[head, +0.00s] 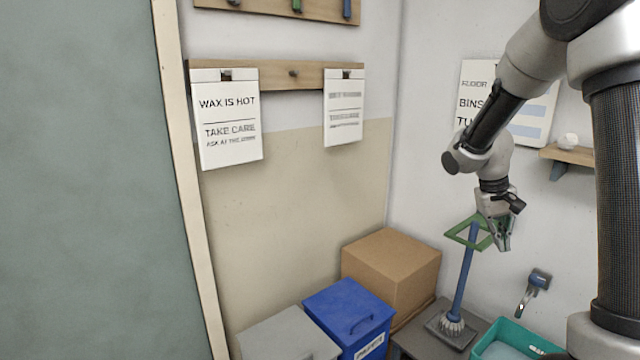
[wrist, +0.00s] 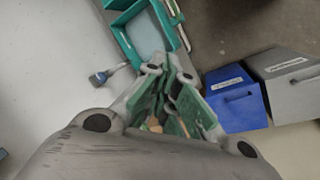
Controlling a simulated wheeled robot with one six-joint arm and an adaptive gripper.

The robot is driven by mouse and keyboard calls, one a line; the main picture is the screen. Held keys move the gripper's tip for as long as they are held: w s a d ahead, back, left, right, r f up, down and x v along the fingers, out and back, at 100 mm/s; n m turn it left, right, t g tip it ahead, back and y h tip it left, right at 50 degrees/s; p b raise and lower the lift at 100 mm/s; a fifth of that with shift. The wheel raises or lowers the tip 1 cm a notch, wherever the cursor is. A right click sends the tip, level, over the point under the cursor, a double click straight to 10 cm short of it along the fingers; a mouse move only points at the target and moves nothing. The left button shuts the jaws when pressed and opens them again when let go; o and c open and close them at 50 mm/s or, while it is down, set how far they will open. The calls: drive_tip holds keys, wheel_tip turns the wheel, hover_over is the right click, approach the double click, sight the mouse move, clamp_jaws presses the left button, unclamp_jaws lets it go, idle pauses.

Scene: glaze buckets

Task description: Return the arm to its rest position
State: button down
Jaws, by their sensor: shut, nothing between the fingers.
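My gripper (head: 504,245) hangs from my raised arm at the right of the head view, pointing down, shut and empty. It is in front of or beside a green square frame (head: 462,232) on top of a blue-handled brush (head: 464,275); I cannot tell whether they touch. In the wrist view my gripper (wrist: 168,72) shows its green-padded fingers with nothing held between them.
A teal basin (head: 482,345) stands below, at right. A blue lidded bin (head: 345,310), a grey bin (head: 285,335) and a cardboard box (head: 390,265) stand along the wall. A blue-grey wall fitting (head: 538,283) and small wooden shelf (head: 568,154) are near my arm.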

drive_tip(key=s+a+r+t+y, duration=0.1)
drive_tip(key=s+r, duration=0.3)
drive_tip(key=s, duration=0.4)
drive_tip(key=s+a+r+n+t+y, duration=0.1)
drive_tip(key=s+a+r, duration=0.3)
drive_tip(key=s, duration=0.4)
drive_tip(key=s+a+r+t+y, duration=0.1)
drive_tip(key=s+a+r+t, duration=0.1)
drive_tip(key=s+r, duration=0.3)
drive_tip(key=shift+s+a+r+n+t+y, duration=0.3)
drive_tip(key=shift+s+a+n+t, duration=0.1)
drive_tip(key=shift+s, duration=1.4)
